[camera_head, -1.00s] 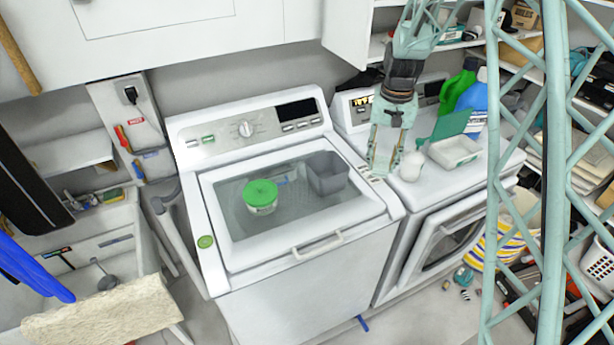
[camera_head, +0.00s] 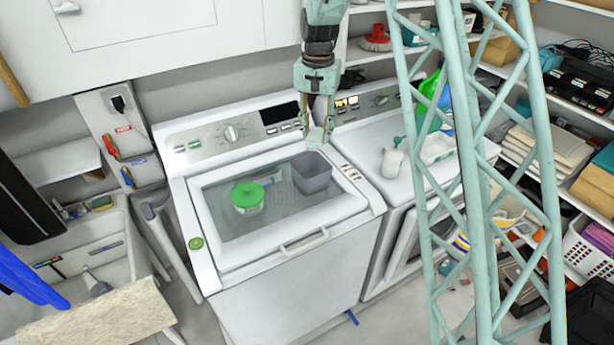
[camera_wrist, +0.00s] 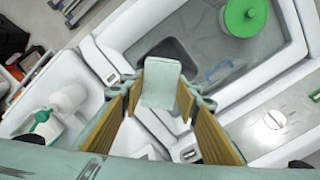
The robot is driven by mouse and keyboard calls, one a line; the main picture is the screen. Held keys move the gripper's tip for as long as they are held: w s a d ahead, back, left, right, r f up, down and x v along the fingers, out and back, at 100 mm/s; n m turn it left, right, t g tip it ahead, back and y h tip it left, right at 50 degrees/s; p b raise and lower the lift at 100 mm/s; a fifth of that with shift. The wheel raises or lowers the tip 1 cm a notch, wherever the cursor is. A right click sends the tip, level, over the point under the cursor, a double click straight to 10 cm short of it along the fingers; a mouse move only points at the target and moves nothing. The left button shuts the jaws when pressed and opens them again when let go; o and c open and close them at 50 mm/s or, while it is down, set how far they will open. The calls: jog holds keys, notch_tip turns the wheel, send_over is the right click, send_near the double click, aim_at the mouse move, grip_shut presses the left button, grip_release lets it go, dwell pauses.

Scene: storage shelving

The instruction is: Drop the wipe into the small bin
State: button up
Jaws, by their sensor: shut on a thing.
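My gripper (camera_head: 320,122) hangs above the back right of the washer lid and is shut on the wipe. The pale, folded wipe (camera_wrist: 162,80) shows between the fingers (camera_wrist: 161,95) in the wrist view. The small bin (camera_head: 314,184) is grey and open-topped and stands at the right of the washer's glass lid. My gripper is above and slightly behind the bin in the head view. In the wrist view the bin's dark opening (camera_wrist: 176,50) lies just beyond the wipe, which hides part of it.
A green-lidded tub (camera_head: 247,196) stands left of the bin on the washer lid (camera_head: 225,222). A white bottle (camera_head: 392,160) and an open wipe box (camera_head: 437,148) stand on the right-hand machine. Shelves line the right side.

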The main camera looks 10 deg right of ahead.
jog(key=shift+f, duration=0.2)
jog(key=shift+f+b, duration=1.35)
jog(key=shift+f, duration=1.45)
jog(key=o, duration=0.9)
jog(key=shift+r, duration=0.1)
jog(key=shift+r, duration=5.9)
